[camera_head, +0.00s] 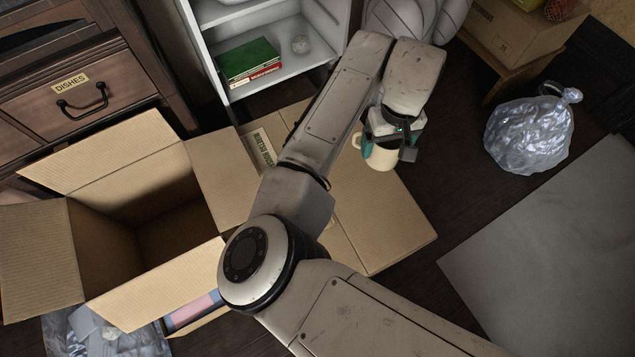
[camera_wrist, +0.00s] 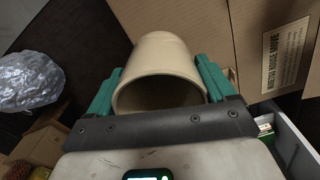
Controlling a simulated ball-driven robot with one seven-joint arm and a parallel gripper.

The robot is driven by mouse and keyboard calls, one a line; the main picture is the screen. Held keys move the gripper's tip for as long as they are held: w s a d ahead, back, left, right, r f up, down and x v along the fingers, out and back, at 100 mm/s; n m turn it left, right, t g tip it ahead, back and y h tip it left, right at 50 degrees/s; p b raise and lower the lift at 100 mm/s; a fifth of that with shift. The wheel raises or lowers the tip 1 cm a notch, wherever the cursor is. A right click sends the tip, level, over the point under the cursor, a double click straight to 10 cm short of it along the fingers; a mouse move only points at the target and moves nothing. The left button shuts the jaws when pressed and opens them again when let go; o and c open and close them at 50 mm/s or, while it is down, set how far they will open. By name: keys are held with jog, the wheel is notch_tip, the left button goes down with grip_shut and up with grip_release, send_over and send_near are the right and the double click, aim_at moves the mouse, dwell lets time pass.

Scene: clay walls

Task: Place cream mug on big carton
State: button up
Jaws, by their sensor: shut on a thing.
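A cream mug (camera_head: 380,158) is in my gripper (camera_head: 388,149), with its handle toward the left in the head view. The wrist view shows the mug (camera_wrist: 160,65) between the two teal fingers of my gripper (camera_wrist: 158,75), its open mouth toward the camera. A big closed carton (camera_head: 385,220) with a printed label lies below my arm; part of it is hidden by the arm. The mug overlaps this carton's top in the head view. The carton also shows in the wrist view (camera_wrist: 205,30). I cannot tell how large the gap between mug and carton is.
An open, empty-looking carton (camera_head: 75,250) with spread flaps stands at the left. A white shelf (camera_head: 285,75) with a green book (camera_head: 248,60) is behind. A stuffed clear bag (camera_head: 530,132) lies at the right, near a grey slab (camera_head: 560,250). The carton's right part is clear.

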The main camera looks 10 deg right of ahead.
jog(key=w+d+r+n+p, duration=0.1)
jog(key=w+d+r+p, duration=0.2)
jog(key=d+r+p, duration=0.3)
jog(key=w+d+r+n+p, duration=0.1)
jog(key=w+d+r+p, duration=0.25)
jog(key=r, duration=0.35)
jog(key=s+a+f+n+p, duration=0.2)
jog(key=s+a+f+p, duration=0.15)
jog(key=s+a, duration=0.45)
jog(key=s+a+f+n+p, duration=0.25)
jog(key=s+a+p, duration=0.25)
jog(key=s, duration=0.5)
jog(key=s+a+f+n+p, duration=0.1)
jog(key=s+a+f+p, duration=0.35)
jog(key=s+a, duration=0.35)
jog(key=w+d+f+b, duration=0.1)
jog(key=w+d+f, duration=0.2)
jog(key=w+d+f+b, duration=0.2)
jog(key=w+d+f, duration=0.1)
jog(key=w, duration=0.1)
jog(key=w+d+f+b, duration=0.1)
jog(key=w+d+f, duration=0.2)
jog(key=shift+w+d+f, duration=0.15)
jog(key=shift+w+f, duration=0.1)
jog(key=shift+w+d+f+b, duration=0.15)
jog(key=shift+f+b, duration=0.65)
jog(key=shift+f, duration=0.85)
